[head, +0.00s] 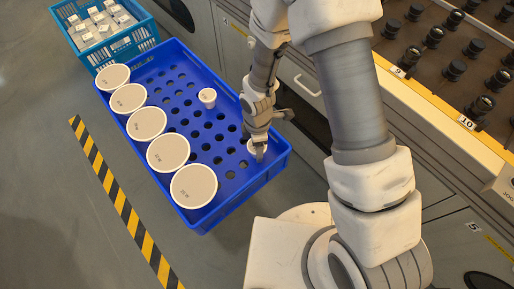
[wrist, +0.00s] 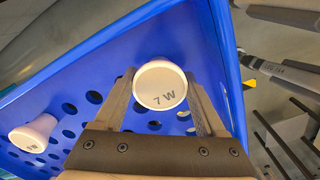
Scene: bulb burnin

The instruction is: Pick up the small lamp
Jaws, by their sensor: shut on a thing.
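A small white lamp marked "7 W" (wrist: 161,84) is between the fingers of my gripper (wrist: 165,90) in the wrist view, with a finger on each side of it. In the head view my gripper (head: 259,152) reaches down into the near right corner of the blue crate (head: 225,212), and the lamp there is mostly hidden by it. A second small white lamp (head: 207,96) stands in the crate; it also shows at the left of the wrist view (wrist: 34,133). Whether the held lamp touches the crate floor I cannot tell.
Several large white round lamps (head: 168,151) line the crate's left side. A lighter blue crate (head: 104,31) with small white boxes stands behind. A bench (head: 425,90) with rows of black sockets is at the right. Striped floor tape (head: 115,189) runs at the left.

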